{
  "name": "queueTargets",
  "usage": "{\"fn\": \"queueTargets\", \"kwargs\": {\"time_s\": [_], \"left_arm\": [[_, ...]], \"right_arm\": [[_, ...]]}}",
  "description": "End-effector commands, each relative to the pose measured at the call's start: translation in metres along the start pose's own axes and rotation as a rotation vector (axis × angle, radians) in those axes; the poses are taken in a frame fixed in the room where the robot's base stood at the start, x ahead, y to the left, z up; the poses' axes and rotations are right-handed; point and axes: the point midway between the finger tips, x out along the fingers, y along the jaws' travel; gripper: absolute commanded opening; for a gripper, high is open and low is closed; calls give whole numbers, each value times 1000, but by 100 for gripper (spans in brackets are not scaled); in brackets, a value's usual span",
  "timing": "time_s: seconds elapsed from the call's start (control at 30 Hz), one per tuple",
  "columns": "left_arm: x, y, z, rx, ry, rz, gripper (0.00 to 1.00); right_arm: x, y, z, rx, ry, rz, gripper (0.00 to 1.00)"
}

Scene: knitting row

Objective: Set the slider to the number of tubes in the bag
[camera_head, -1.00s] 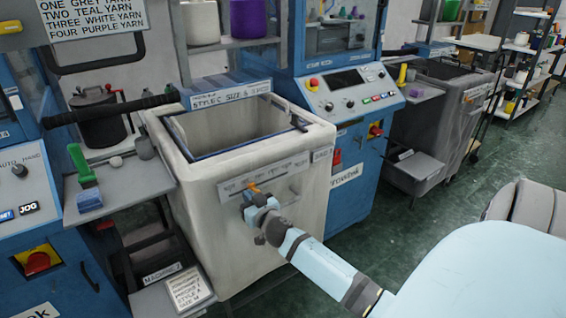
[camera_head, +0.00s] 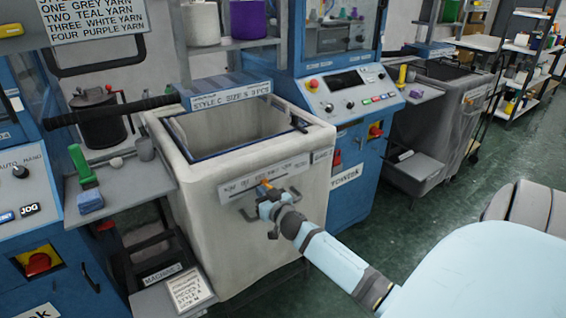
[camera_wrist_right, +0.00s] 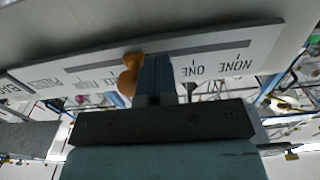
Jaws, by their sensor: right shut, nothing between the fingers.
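The slider panel (camera_head: 235,188) is on the front of the cream bag (camera_head: 200,232), which stands open at the top. No tubes show in the visible part of its inside. The slider's orange knob (camera_head: 265,185) sits near the panel's middle. In the right wrist view, upside down, the knob (camera_wrist_right: 128,78) is beside my shut gripper (camera_wrist_right: 156,75), close against its left side. NONE and ONE read clearly to the right; the gripper and knob cover the labels nearest them. My right gripper (camera_head: 266,195) is shut and empty at the panel. My left gripper is not in view.
A grey shelf (camera_head: 130,182) with a green-handled brush (camera_head: 82,165) is at left. A blue machine (camera_head: 345,200) stands right of the bag. Green floor (camera_head: 420,235) is open at right.

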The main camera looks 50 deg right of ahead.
Motion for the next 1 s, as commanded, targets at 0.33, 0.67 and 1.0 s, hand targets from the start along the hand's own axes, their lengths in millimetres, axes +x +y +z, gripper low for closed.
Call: {"fn": "queueTargets", "kwargs": {"time_s": [0.33, 0.67, 1.0], "left_arm": [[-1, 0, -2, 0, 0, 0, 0], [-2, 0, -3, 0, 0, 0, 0], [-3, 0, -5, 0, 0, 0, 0]], "right_arm": [[0, 16, 0, -1, -1, 1, 0], [0, 32, 0, -1, -1, 2, 0], [0, 21, 0, 1, 0, 1, 0]]}}
